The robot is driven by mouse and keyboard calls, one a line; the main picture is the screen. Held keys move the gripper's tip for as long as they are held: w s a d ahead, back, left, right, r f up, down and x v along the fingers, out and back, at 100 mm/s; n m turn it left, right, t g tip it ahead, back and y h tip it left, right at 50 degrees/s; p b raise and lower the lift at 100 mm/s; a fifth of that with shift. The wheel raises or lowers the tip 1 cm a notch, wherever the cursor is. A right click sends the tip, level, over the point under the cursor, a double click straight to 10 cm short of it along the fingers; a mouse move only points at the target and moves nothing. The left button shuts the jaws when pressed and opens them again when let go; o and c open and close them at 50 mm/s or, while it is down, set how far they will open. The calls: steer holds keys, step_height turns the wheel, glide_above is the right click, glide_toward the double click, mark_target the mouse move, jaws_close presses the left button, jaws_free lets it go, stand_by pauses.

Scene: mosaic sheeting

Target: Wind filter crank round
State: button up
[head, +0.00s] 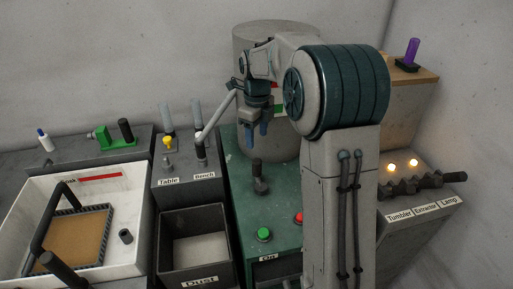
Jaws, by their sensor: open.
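My gripper (257,131) hangs in the upper middle, its two blue fingers pointing down and apart, with nothing seen between them. A short black upright handle on a dark base (259,178) stands on the green cabinet top below the fingers; it may be the filter crank, but no label says so. A gap shows between fingertips and handle. A pale grey angled lever (216,116) rises from the grey box at the left, its upper end near my gripper; I cannot tell whether they touch. My arm hides part of the green cabinet (245,215).
A grey drum (265,38) stands behind the gripper. A green button (263,235) and a red button (298,218) sit on the cabinet. The open Dust bin (192,279) and white tray (20,205) are left. A switch panel (425,208) is right.

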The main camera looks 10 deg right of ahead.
mark_target(257, 160)
step_height(257, 160, down, 13)
steer(key=shift+r+p, duration=0.1)
steer(key=shift+p, duration=0.7)
